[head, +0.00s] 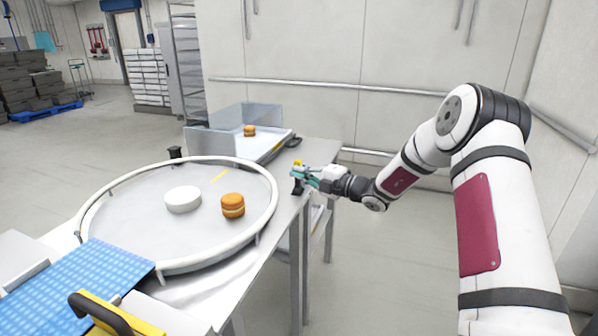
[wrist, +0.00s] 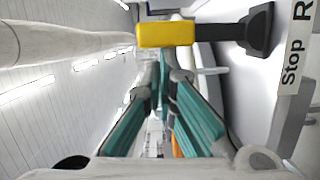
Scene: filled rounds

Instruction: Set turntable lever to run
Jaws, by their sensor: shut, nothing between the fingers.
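The turntable (head: 130,215) is a wide grey disc with a pale rim rail. A white disc (head: 183,199) and a brown filled round (head: 233,206) are on it. The lever has a yellow grip (head: 298,163) and dark base at the table's right edge; its yellow grip (wrist: 165,34) also shows large in the wrist view. A white label plate (wrist: 294,50) beside it reads "Stop" and a cut-off "R". I cannot tell the lever's exact setting. My gripper (head: 303,174), with teal fingers, is shut and empty, close beside the lever; contact is unclear.
A clear-walled tray (head: 262,150) with another filled round (head: 250,131) stands behind the turntable. A blue mat (head: 75,290) and a yellow-and-black handle (head: 100,312) are at front left. Open floor lies right of the table, before the wall.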

